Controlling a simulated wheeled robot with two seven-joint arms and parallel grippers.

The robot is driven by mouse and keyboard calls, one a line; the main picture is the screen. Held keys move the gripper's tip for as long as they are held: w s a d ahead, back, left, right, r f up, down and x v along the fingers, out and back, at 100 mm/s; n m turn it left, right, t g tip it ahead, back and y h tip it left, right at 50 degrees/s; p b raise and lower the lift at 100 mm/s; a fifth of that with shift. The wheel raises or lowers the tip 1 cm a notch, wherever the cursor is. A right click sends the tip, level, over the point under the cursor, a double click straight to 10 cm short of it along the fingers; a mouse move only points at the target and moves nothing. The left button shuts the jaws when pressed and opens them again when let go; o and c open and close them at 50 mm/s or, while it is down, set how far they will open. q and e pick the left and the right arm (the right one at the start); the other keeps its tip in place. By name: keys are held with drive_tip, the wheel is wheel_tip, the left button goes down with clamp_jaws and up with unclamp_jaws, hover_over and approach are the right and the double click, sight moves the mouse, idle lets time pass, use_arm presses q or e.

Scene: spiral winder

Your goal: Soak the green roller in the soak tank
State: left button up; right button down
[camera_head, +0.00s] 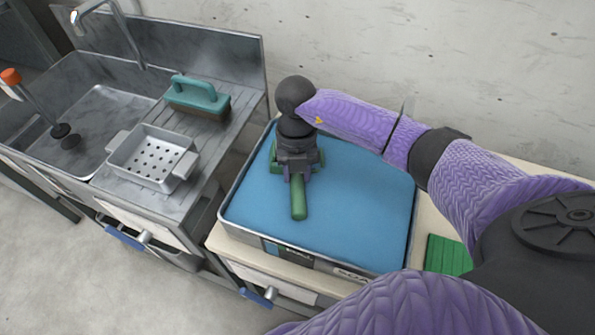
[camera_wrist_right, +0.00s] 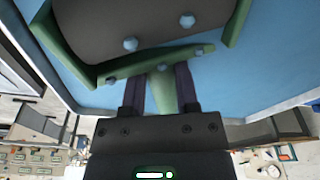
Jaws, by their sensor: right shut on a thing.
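The soak tank (camera_head: 237,185) is a wide, shallow metal tray filled with blue, on the counter in the head view; its blue also fills much of the right wrist view (camera_wrist_right: 275,60). My right gripper (camera_head: 297,172) is above the tank's left half, pointing down, shut on the green roller's handle (camera_head: 299,205). In the right wrist view, my gripper's dark fingers (camera_wrist_right: 160,90) straddle the green handle. The roller's green frame and dark grey cylinder (camera_wrist_right: 165,28) lie beyond them. The arm partly hides the roller in the head view. I cannot tell whether it touches the blue surface. My left gripper is out of view.
A metal sink (camera_head: 95,115) is at the left, with a perforated tray (camera_head: 150,160) and a teal-handled brush (camera_head: 198,97) beside it. A green ribbed block (camera_head: 447,253) lies right of the tank. A concrete wall stands behind.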

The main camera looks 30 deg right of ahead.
wheel_tip(320, 180, up, 9)
drive_tip(key=p, duration=0.7)
drive_tip(key=shift+r, duration=0.15)
drive_tip(key=shift+f, duration=0.2)
